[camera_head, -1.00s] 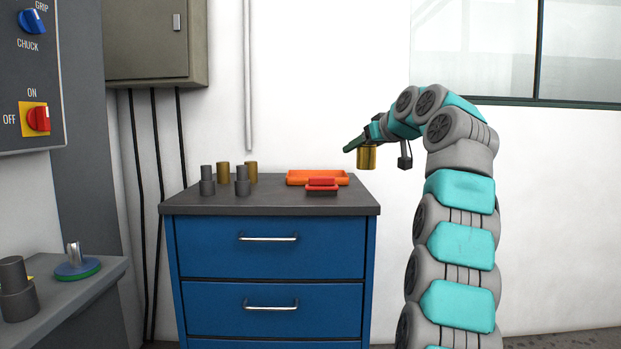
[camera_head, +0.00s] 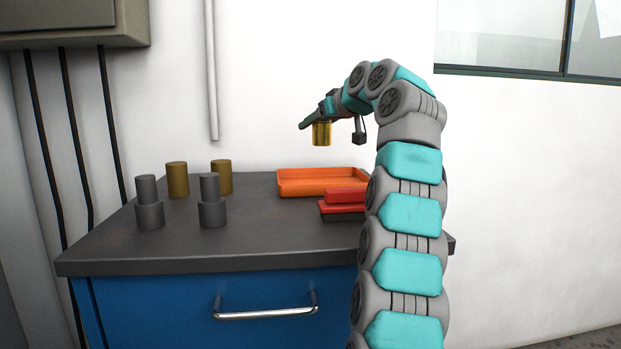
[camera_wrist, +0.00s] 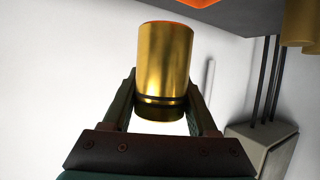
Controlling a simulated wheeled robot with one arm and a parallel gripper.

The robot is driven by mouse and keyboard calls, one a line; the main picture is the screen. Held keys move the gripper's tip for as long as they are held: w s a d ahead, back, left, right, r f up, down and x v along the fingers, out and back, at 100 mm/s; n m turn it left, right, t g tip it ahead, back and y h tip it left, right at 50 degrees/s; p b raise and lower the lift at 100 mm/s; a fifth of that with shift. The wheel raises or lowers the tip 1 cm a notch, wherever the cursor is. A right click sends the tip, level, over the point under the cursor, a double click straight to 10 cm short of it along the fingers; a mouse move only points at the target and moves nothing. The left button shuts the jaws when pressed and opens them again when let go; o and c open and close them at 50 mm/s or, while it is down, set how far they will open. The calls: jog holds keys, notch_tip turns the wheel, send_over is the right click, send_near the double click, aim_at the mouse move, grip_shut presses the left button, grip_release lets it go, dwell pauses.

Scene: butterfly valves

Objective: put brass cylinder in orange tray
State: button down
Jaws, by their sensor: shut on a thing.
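My gripper (camera_head: 313,122) is shut on a brass cylinder (camera_head: 322,135), which hangs upright in the air above the workbench. In the wrist view the brass cylinder (camera_wrist: 163,60) sits between the two dark fingers, with a dark ring near one end. The orange tray (camera_head: 300,190) lies on the bench top, below the cylinder in the head view. A gap shows between cylinder and tray, and the tray looks empty where I can see into it. My arm covers its right end. A bit of orange tray (camera_wrist: 182,3) shows at the wrist view's top edge.
Two duller brass cylinders (camera_head: 178,180) and two stepped grey parts (camera_head: 212,203) stand on the left of the bench top (camera_head: 250,235). A red box (camera_head: 345,196) on a red-and-black piece lies before the tray. A grey wall cabinet (camera_head: 70,22) hangs at upper left.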

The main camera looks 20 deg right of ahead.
jog(key=shift+f+b, duration=2)
jog(key=shift+f, duration=1.05)
jog(key=shift+f, duration=0.1)
jog(key=shift+f+b, duration=0.35)
jog(key=shift+f, duration=1.35)
jog(key=shift+f, duration=0.1)
jog(key=shift+c, duration=0.9)
grip_release()
jog(key=shift+f, duration=0.1)
